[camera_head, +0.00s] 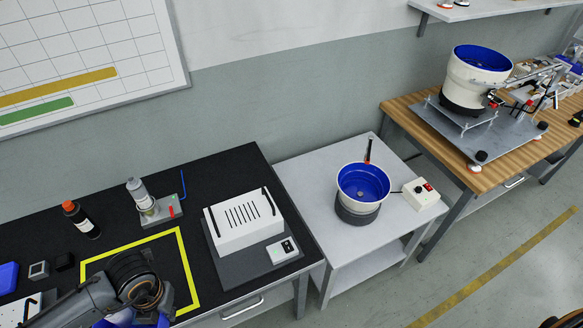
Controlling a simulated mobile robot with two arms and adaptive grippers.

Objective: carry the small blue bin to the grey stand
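My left gripper (140,290) comes in from the lower left, over the yellow-outlined square on the black table. Its fingers point down and hide most of what is beneath them. Blue patches (163,321) show around the gripper at the bottom edge; they may be the small blue bin, mostly hidden and cut off. I cannot tell whether the fingers are on it. A light grey stand (305,170) with a lower shelf stands right of the black table.
A blue-lined bowl feeder (362,187) and a white switch box (421,194) occupy the stand; its back left top is bare. On the black table (215,165) are a white slotted box (243,222), a dark bottle (81,219) and another blue object (8,278) at the left edge.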

